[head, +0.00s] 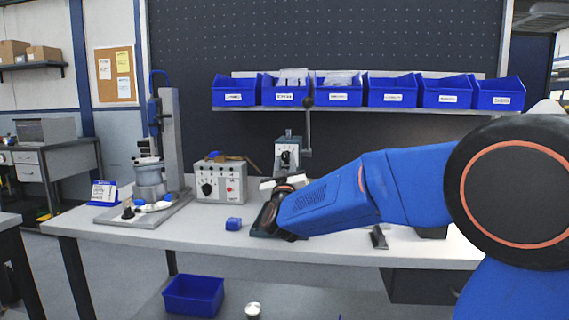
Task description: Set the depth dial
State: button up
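A grey control box (222,183) stands on the workbench with a black knob (207,189) on its front and a red button beside it. A grey device with a round dark dial (285,158) and an upright lever stands further right, behind my arm's end. I cannot tell which of these is the depth dial. My blue arm reaches in from the right, and its end with my gripper (268,222) is low over the bench, right of the control box. The fingers are dark and mostly hidden, so their opening is unclear.
A press-like machine (172,130) stands at the bench's left with a white sign (104,192) beside it. A small blue block (233,224) lies near the front edge of the workbench (200,232). Blue bins (390,91) line a rear shelf. A blue crate (193,296) is below.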

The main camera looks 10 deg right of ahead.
jog(key=v, duration=1.7)
jog(key=shift+s, duration=0.15)
jog(key=shift+a+f, duration=0.1)
jog(key=shift+a, duration=0.05)
